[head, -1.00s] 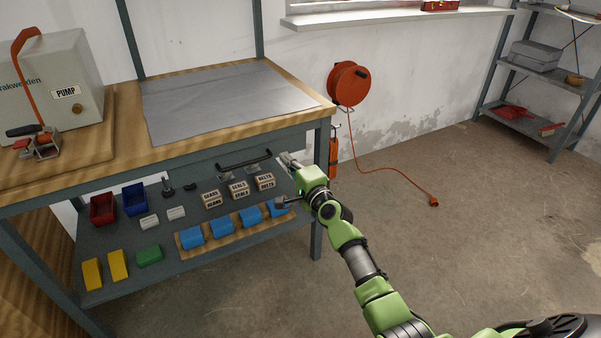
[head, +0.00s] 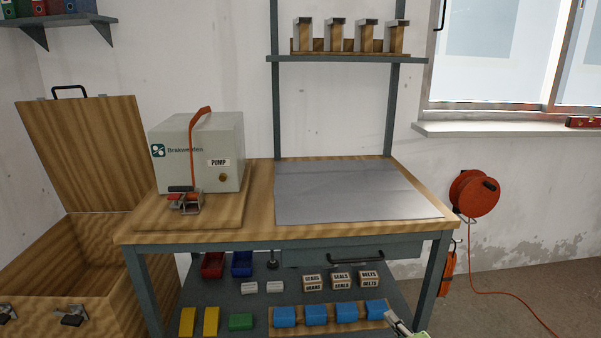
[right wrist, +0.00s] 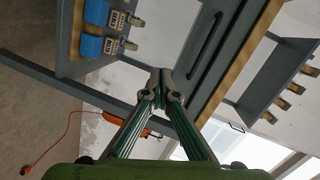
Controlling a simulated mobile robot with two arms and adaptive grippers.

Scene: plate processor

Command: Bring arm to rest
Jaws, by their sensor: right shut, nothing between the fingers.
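My right arm shows in the head view only as the gripper end (head: 401,326) at the bottom edge, in front of the lower shelf's right end. The rest of the arm is out of the picture. In the right wrist view the two fingers of my right gripper (right wrist: 160,88) meet at their tips, shut with nothing between them. They appear close to the workbench front by the drawer (right wrist: 212,42); I cannot tell the exact gap. My left gripper is in neither view.
The workbench (head: 262,200) carries a grey mat (head: 345,190) and a pump box (head: 195,150). Its lower shelf holds blue blocks (head: 316,315), small labelled boxes (head: 341,281) and bins. An open wooden crate (head: 90,260) stands left. An orange cable reel (head: 474,194) hangs right.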

